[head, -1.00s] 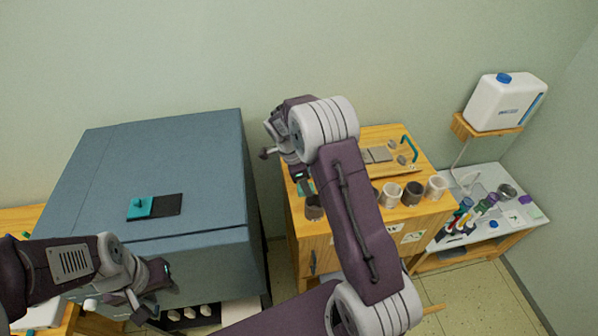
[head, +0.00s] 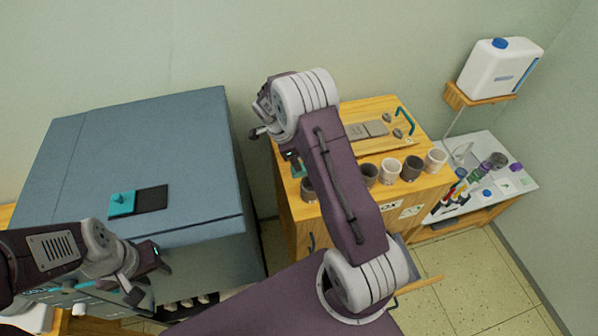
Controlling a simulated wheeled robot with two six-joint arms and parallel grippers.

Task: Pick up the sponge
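I cannot clearly make out a sponge. A small teal thing (head: 299,169) shows partly on the wooden cabinet (head: 440,184), below my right gripper, and I cannot tell whether it is the sponge. My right gripper (head: 275,143) is above the cabinet's left edge, mostly hidden by its own wrist, so its opening is unclear. My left gripper (head: 150,280) is in front of the blue-grey kiln-like box (head: 75,165), its fingers apart and nothing seen between them.
Several cups (head: 390,168) line the cabinet's front edge, with a wooden board (head: 385,147) behind. A white side table (head: 515,185) holds bottles. A white canister (head: 500,68) stands on a shelf.

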